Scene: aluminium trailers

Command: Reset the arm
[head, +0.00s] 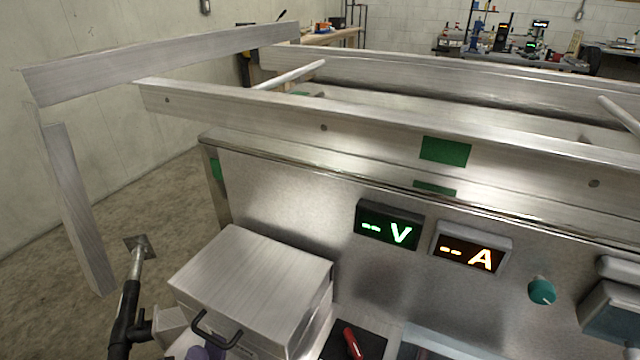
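Only a small part of my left gripper (203,352) shows, as greyish-purple pieces at the bottom edge. It is just below the black handle of a brushed metal box (250,278). The frame edge cuts it off, so I cannot tell whether its fingers are open or shut, or whether it touches the handle. My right gripper is not in view.
A metal panel carries a green "V" display (388,224), an orange "A" display (471,247) and a teal knob (542,291). An aluminium trailer frame (380,132) spans behind it. Bare floor shows left.

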